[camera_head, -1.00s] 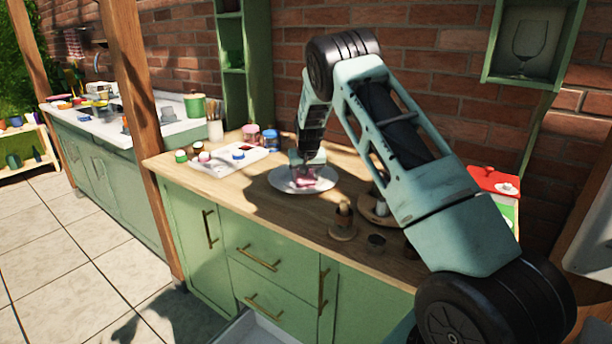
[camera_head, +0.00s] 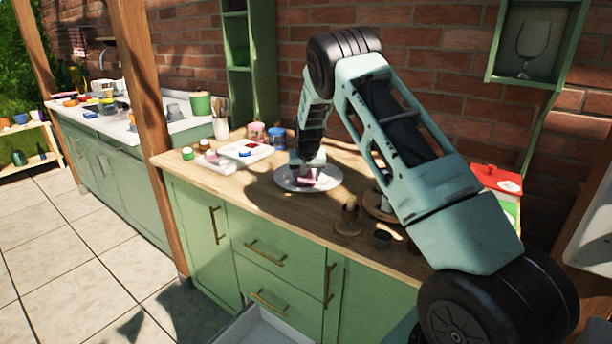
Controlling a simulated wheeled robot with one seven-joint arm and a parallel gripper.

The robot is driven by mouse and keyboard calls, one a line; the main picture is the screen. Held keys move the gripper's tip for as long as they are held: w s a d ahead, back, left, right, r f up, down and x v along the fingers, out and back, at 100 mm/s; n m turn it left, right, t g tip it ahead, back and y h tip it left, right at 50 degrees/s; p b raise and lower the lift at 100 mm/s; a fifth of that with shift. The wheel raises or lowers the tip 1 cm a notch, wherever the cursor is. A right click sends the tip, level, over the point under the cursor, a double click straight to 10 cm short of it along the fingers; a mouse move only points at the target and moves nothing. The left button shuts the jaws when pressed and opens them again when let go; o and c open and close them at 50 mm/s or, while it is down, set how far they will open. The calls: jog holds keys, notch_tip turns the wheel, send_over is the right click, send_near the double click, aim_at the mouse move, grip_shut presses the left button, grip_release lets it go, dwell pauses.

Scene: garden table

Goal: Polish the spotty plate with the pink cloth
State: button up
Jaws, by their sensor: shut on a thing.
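The plate (camera_head: 331,181) is a pale oval on the wooden counter, in the middle of the head view. Spots on it are too small to make out. The pink cloth (camera_head: 306,183) lies low over the plate, under my gripper (camera_head: 305,173). My gripper points down and is shut on the cloth, its fingers mostly hidden. The cloth appears to touch the plate's surface, left of the plate's middle.
A white tray (camera_head: 262,153) with small jars stands left of the plate. Pink and blue jars (camera_head: 277,138) stand behind. A wooden cup (camera_head: 350,214) and a dark small pot (camera_head: 382,239) are near the front edge. A drawer (camera_head: 262,330) stands open below.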

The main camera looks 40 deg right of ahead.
jog(key=shift+s+r, duration=0.2)
notch_tip(320, 180, up, 4)
jog(key=shift+f+p, duration=0.1)
jog(key=shift+p, duration=0.65)
jog(key=shift+w+r+p, duration=0.1)
jog(key=shift+r+p, duration=1.6)
jog(key=shift+r, duration=0.9)
jog(key=shift+f, duration=0.1)
jog(key=shift+f+b, duration=2.4)
jog(key=shift+f, duration=1.75)
jog(key=o, duration=0.9)
